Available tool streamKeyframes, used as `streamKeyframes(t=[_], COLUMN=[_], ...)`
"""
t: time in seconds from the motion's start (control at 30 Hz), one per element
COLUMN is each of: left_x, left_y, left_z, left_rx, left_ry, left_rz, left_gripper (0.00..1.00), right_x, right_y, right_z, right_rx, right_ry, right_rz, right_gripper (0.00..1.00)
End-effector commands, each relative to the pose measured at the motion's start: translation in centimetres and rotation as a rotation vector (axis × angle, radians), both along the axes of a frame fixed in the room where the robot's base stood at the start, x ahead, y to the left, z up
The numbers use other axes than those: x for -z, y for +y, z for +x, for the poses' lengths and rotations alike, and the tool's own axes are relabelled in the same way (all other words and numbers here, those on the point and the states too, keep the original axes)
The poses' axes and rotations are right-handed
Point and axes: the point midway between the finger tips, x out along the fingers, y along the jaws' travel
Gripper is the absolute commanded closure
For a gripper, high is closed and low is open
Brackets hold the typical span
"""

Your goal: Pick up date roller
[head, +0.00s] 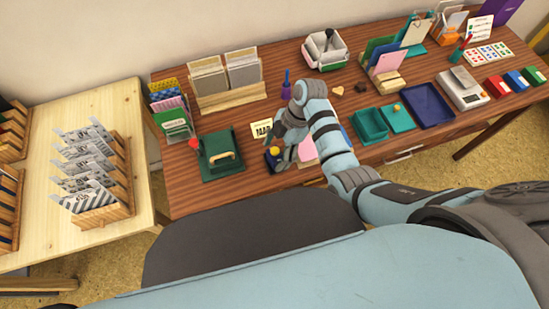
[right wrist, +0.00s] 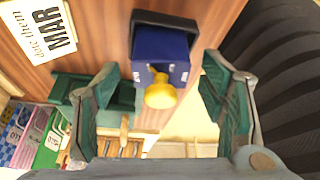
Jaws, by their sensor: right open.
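The date roller seems to be the blue block-shaped device with a yellow knob (right wrist: 160,92) in the right wrist view. Its blue body (right wrist: 163,45) has a dark frame around its top. In the head view it shows small and partly covered (head: 272,155), near the table's front edge. My right gripper (right wrist: 163,95) is open, with one green-padded finger on each side of the knob and visible gaps to both. In the head view my right gripper (head: 284,153) reaches down beside the device. My left gripper is not in view.
A MAR card (right wrist: 38,28) lies close by; it also shows in the head view (head: 261,129). A green inkpad box (head: 220,155) lies to the left. A purple stamp (head: 286,85) stands behind. Teal trays (head: 370,126) and a navy tray (head: 428,105) lie to the right.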

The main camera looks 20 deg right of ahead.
Motion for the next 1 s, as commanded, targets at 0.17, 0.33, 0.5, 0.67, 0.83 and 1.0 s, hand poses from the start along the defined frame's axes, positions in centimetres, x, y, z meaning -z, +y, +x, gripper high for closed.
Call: streamKeyframes(t=[0.17, 0.33, 0.5, 0.67, 0.83, 1.0], left_x=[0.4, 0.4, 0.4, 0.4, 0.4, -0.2], left_y=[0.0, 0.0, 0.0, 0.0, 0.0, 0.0], left_z=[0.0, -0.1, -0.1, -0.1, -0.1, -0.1], left_rx=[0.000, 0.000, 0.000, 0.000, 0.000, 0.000], left_ry=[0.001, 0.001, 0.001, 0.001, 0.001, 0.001], left_rz=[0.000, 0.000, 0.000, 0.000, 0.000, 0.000], left_gripper=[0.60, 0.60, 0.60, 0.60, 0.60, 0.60], right_x=[1.4, 1.3, 1.3, 1.3, 1.3, -0.2], right_y=[0.4, 0.4, 0.4, 0.4, 0.4, 0.4], right_z=[-0.2, -0.2, -0.2, -0.2, -0.2, -0.1], right_rx=[0.000, 0.001, 0.001, 0.001, 0.001, 0.002], right_ry=[-0.001, -0.001, 0.000, 0.000, -0.001, -0.003], right_rz=[-0.002, -0.002, -0.002, -0.002, -0.002, -0.001], right_gripper=[0.35, 0.41, 0.69, 0.94, 0.97, 0.97])
